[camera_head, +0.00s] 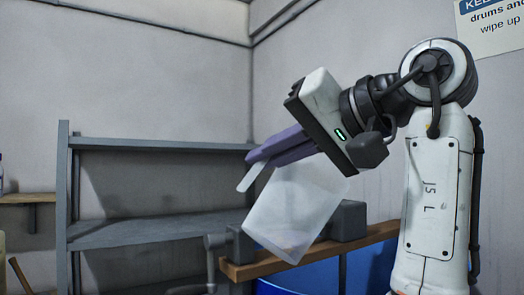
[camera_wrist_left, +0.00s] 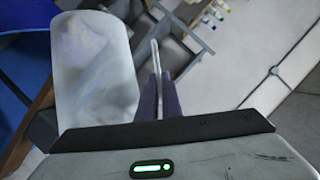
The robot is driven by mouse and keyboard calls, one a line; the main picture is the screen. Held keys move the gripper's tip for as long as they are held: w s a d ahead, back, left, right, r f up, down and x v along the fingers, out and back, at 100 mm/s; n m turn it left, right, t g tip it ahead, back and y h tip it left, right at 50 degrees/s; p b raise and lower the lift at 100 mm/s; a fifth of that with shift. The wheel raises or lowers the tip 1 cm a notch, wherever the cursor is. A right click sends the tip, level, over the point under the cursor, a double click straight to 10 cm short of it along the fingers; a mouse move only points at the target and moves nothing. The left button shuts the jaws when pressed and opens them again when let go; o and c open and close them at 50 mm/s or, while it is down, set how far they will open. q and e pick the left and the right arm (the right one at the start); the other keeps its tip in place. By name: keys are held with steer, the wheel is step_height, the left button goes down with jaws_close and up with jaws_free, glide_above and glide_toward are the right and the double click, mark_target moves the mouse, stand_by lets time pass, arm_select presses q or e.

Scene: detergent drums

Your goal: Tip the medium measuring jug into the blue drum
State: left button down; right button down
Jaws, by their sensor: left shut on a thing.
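The translucent whitish measuring jug (camera_head: 296,214) hangs tilted in the head view, and its wall also shows in the left wrist view (camera_wrist_left: 95,70). My left gripper (camera_head: 276,150) has purple fingers, shut on the jug's pale strip-like handle (camera_wrist_left: 155,62), whose end sticks out past the fingertips. The blue drum (camera_head: 368,270) is low in the head view, behind and below the jug, partly hidden by the jug and a wooden beam. Its blue wall shows at the left of the wrist view (camera_wrist_left: 12,70). I cannot tell what the jug holds. My right gripper is out of view.
A wooden beam (camera_head: 385,234) with dark grey blocks (camera_head: 348,220) runs close to the jug's lower part. A grey shelf unit (camera_head: 150,232) stands empty at the left. A grey wall is behind, with a sign (camera_head: 492,28) at upper right.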

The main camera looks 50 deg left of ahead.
mark_target(298, 172)
arm_select(q)
steer(key=shift+w+d+f+m+g+y, duration=0.1)
steer(key=shift+w+f+m+g+y, duration=0.15)
steer(key=shift+w+f+m, duration=0.45)
steer(key=shift+w+d+f+m+g+y, duration=0.15)
steer(key=shift+w+m+g, duration=0.25)
steer(key=shift+w, duration=0.7)
steer(key=shift+w+d+f+m+g+y, duration=0.1)
steer(key=shift+w+f+m+g+y, duration=0.1)
steer(key=shift+w+f+m, duration=0.5)
steer(key=shift+w+r, duration=0.2)
steer(key=shift+r, duration=0.1)
